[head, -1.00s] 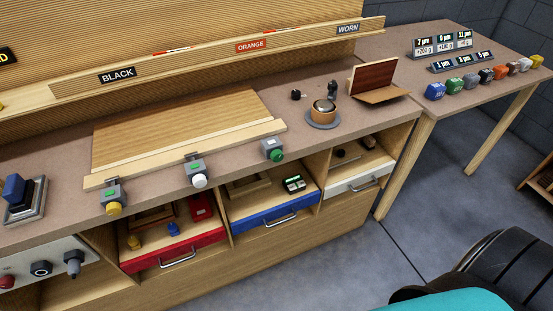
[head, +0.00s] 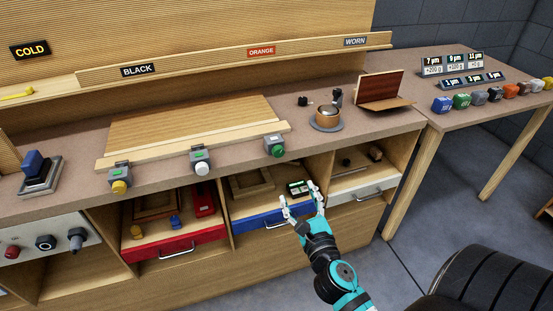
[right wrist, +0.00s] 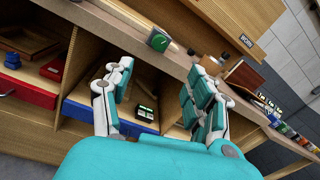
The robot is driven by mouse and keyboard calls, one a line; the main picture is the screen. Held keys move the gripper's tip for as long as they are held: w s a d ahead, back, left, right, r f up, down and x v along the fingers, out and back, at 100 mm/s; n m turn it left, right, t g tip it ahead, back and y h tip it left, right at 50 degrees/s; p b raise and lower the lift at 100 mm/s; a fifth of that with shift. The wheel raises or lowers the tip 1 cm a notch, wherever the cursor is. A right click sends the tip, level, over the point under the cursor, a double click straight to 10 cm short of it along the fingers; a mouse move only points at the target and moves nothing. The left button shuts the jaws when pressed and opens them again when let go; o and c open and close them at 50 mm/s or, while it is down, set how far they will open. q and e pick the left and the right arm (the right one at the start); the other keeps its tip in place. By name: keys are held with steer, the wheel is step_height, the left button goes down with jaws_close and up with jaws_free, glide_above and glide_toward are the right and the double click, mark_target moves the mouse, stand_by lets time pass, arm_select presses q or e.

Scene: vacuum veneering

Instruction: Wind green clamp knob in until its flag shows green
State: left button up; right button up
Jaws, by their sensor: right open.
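The green clamp knob (head: 278,152) sits on the front of the rightmost grey clamp (head: 270,142) at the bench's front edge. The knob also shows in the right wrist view (right wrist: 159,41), above and beyond the fingers. My right gripper (head: 299,193) is open and empty, below and a little right of the knob, in front of the blue drawer. It does not touch the knob. In the right wrist view the open fingers (right wrist: 155,75) stand wide apart. My left gripper is not in view.
Clamps with a white knob (head: 202,169) and a yellow knob (head: 119,187) stand to the left along the wooden board (head: 190,122). A copper-coloured pot (head: 326,117) stands behind right.

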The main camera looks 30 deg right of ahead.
steer(key=p, duration=0.1)
glide_toward(279, 154)
steer(key=p+x, duration=0.1)
steer(key=x, duration=0.8)
steer(key=shift+w, duration=0.2)
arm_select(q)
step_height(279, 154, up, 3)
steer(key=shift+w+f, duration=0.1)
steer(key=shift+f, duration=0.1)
arm_select(e)
steer(key=shift+r, duration=0.1)
steer(key=c, duration=1.1)
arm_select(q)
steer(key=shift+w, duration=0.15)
arm_select(e)
steer(key=shift+c, duration=0.2)
